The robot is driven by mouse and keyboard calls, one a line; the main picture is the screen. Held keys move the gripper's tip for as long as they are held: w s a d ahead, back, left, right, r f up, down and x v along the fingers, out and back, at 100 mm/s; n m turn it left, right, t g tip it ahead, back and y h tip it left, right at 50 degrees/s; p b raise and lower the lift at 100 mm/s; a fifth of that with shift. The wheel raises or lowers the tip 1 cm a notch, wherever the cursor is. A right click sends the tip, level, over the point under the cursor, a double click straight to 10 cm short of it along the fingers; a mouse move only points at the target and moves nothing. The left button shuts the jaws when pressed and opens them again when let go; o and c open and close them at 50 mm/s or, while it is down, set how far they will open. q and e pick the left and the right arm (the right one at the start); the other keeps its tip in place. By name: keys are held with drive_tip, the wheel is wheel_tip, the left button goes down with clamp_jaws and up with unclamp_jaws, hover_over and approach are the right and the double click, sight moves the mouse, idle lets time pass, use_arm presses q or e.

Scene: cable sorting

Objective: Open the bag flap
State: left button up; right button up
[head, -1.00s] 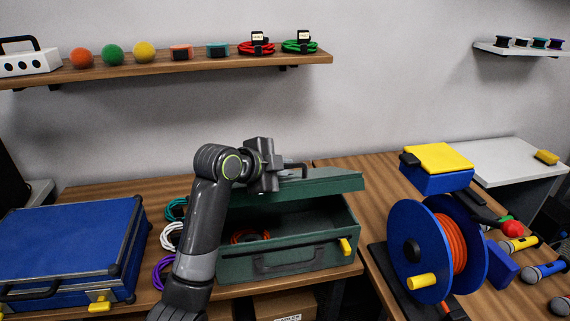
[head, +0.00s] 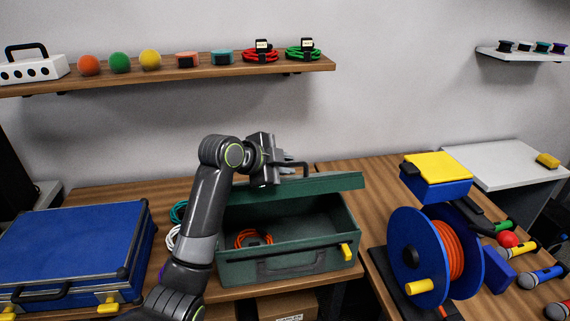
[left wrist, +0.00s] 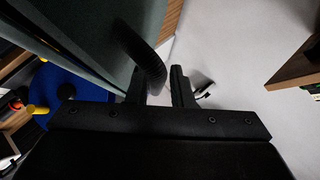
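The green bag (head: 335,258) is a box-like case on the wooden bench, with a carry handle and a yellow latch on its front. Its green flap (head: 335,183) is raised and tilted, so the inside shows. An orange cable coil (head: 252,238) lies inside. My left gripper (head: 290,176) is at the flap's left part, near a black handle. In the left wrist view the flap (left wrist: 75,35) fills the upper left, and the curved black handle (left wrist: 140,55) runs down between the fingertips (left wrist: 157,85), with a gap on one side. My right gripper is out of view.
A blue case (head: 70,250) stands at the left. Green and white cable coils (head: 179,211) lie beside my arm. A cable reel (head: 405,250) and several microphones (head: 540,275) are at the right. A shelf (head: 200,72) hangs above.

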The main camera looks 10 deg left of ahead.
use_arm(q)
drive_tip(key=shift+s+a+r, duration=0.3)
drive_tip(key=shift+a, duration=0.05)
drive_tip(key=b+v, duration=0.2)
drive_tip(key=v, duration=1.4)
drive_tip(key=shift+s, duration=0.2)
